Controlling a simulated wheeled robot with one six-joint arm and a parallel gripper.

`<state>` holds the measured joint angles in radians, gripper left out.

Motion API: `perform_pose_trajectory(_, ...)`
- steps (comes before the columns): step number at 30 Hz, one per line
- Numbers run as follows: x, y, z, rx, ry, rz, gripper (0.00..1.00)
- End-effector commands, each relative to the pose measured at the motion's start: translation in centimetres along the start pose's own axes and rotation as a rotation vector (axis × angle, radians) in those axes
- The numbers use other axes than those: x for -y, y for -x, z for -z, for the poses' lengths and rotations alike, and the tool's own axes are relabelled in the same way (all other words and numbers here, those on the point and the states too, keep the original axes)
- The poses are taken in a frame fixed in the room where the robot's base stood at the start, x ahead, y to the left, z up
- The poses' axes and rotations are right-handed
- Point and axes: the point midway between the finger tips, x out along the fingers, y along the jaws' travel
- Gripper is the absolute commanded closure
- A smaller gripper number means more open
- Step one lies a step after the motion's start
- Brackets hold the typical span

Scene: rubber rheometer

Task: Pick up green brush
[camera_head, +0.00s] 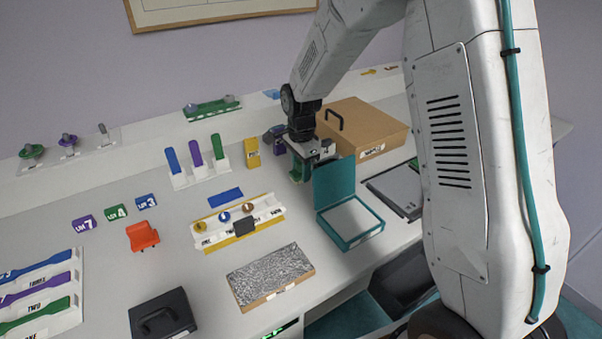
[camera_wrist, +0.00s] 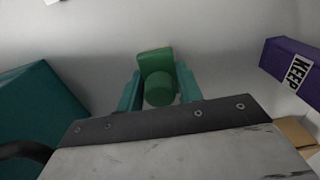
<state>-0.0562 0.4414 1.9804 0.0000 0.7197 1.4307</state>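A green object (camera_wrist: 156,68) with a blocky head and a rounded end, which looks like the green brush, stands on the white bench in the wrist view. My gripper (camera_wrist: 160,92) reaches down over it with one teal finger on each side. I cannot tell whether the fingers touch it or leave small gaps. In the head view my gripper (camera_head: 299,172) is low at the bench, left of the teal box, and mostly hides the green object.
An open teal box (camera_head: 346,244) stands close to the right of my gripper. A brown case (camera_head: 365,125) and a purple block marked KEEP (camera_wrist: 291,72) are near. A yellow block (camera_head: 252,153) and a rack (camera_head: 202,176) with blue, purple and green upright handles stand to the left.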

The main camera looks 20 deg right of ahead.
Motion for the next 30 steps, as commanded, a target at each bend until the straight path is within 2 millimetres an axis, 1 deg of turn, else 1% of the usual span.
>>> perform_pose_trajectory(7, 0.0, 0.1, 0.0, 0.0, 0.0, 0.001, 0.88)
perform_pose_trajectory(10, 0.0, 0.8, 0.0, 0.0, 0.0, 0.002, 0.88)
perform_pose_trajectory(14, 0.1, 3.0, 0.0, -0.001, 0.0, 0.004, 0.88)
perform_pose_trajectory(18, 0.1, 6.0, 0.0, -0.001, 0.0, 0.005, 0.88)
perform_pose_trajectory(21, 0.1, 7.8, 0.0, -0.001, 0.0, 0.004, 0.88)
perform_pose_trajectory(25, 0.1, 9.3, 0.0, 0.0, 0.0, 0.003, 0.88)
perform_pose_trajectory(30, 0.0, 10.1, 0.0, 0.0, 0.0, 0.001, 0.88)
